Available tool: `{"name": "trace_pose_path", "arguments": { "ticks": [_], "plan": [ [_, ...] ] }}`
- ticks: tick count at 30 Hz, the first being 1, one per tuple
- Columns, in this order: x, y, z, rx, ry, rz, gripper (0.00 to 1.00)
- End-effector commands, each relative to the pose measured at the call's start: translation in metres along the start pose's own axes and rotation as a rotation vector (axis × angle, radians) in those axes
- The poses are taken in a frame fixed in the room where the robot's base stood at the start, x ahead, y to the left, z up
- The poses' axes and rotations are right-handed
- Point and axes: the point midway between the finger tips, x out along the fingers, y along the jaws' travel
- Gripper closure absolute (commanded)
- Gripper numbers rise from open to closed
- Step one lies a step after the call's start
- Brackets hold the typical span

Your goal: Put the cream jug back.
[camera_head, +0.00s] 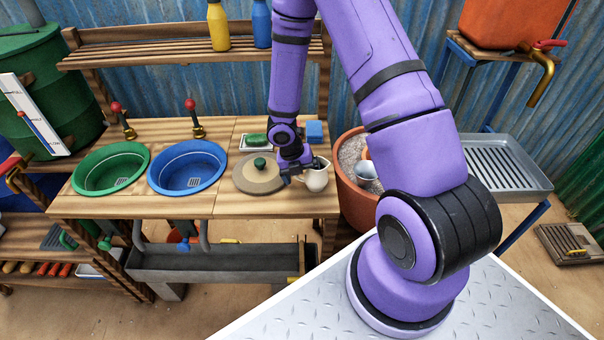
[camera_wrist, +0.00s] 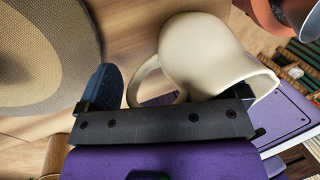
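The cream jug (camera_head: 317,177) stands near the right front of the wooden worktop, beside my gripper (camera_head: 297,173). In the wrist view the jug (camera_wrist: 205,55) is large, with its looped handle to the left and its mouth toward the lower right. In that view my gripper (camera_wrist: 170,100) has its left finger apart from the other side, just left of the handle. The right finger is mostly hidden by the jug. The gripper looks open, and I see no clear grip on the jug.
A round tan disc with a green knob (camera_head: 245,181) lies left of the jug. Green (camera_head: 78,172) and blue (camera_head: 160,181) basins are further left. A blue sponge (camera_head: 314,127) is behind. A terracotta pot (camera_head: 347,194) holding cups stands just right of the worktop.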

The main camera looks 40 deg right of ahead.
Motion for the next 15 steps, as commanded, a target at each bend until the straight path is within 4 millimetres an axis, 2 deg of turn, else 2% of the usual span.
{"name": "trace_pose_path", "arguments": {
  "ticks": [10,15],
  "plan": [
    [-0.004,-0.001,0.0,0.002,0.0,0.001,0.09],
    [-0.025,-0.001,0.001,0.004,-0.003,0.003,0.09]
  ]
}}
